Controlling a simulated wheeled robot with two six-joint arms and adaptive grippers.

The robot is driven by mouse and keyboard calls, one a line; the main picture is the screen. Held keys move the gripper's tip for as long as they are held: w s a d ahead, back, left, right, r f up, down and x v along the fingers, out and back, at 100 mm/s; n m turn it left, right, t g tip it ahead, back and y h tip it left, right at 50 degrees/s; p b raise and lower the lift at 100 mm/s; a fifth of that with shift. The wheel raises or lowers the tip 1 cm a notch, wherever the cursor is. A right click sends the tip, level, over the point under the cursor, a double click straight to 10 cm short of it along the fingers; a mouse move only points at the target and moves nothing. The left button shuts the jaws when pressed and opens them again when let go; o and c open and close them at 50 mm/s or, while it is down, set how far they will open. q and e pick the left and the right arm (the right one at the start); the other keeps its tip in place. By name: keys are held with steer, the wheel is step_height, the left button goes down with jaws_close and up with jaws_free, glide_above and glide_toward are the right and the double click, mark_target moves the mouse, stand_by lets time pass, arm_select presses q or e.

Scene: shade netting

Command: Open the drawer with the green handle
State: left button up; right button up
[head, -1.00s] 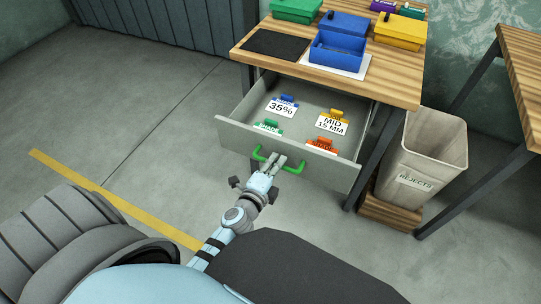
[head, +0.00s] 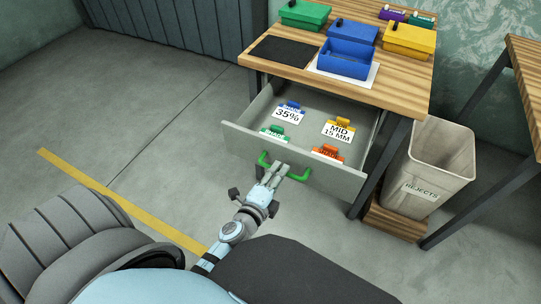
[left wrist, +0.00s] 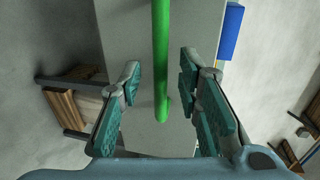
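The drawer (head: 232,133) under the wooden table stands pulled out, its inside showing. Its green handle (head: 298,177) is on the grey front panel; it also shows in the left wrist view (left wrist: 160,60), running between the two fingers. My left gripper (head: 276,172) is at the middle of the handle in the head view. In the left wrist view my left gripper (left wrist: 160,100) is open, one finger on each side of the handle with gaps, not closed on it. My right gripper is not in view.
Several labelled tags with coloured clips, such as one marked 35% (head: 288,115), lie in the drawer. Coloured boxes, including an open blue one (head: 345,62), stand on the table (head: 390,85). A rejects bin (head: 432,160) stands at right. The floor at left is clear.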

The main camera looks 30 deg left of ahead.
arm_select(q)
steer(key=v, duration=0.9)
steer(key=shift+s, duration=0.25)
steer(key=shift+d+r, duration=0.1)
steer(key=shift+r, duration=0.05)
steer(key=s+a+f+n+g+p, duration=0.15)
steer(key=s+f+n+g, duration=0.35)
steer(key=f, duration=0.7)
steer(key=s+a+f+n+g+p, duration=0.1)
steer(key=s+f+n+g+p, duration=0.2)
steer(key=s+f, duration=0.65)
steer(key=s+a+f+n+g, duration=0.2)
steer(key=s+f+n+g, duration=0.4)
steer(key=s, duration=0.7)
step_height(320, 180, down, 4)
steer(key=n, duration=0.2)
steer(key=shift+s+f+n+h, duration=0.2)
steer(key=shift+s+n+h, duration=0.1)
steer(key=shift+s, duration=0.05)
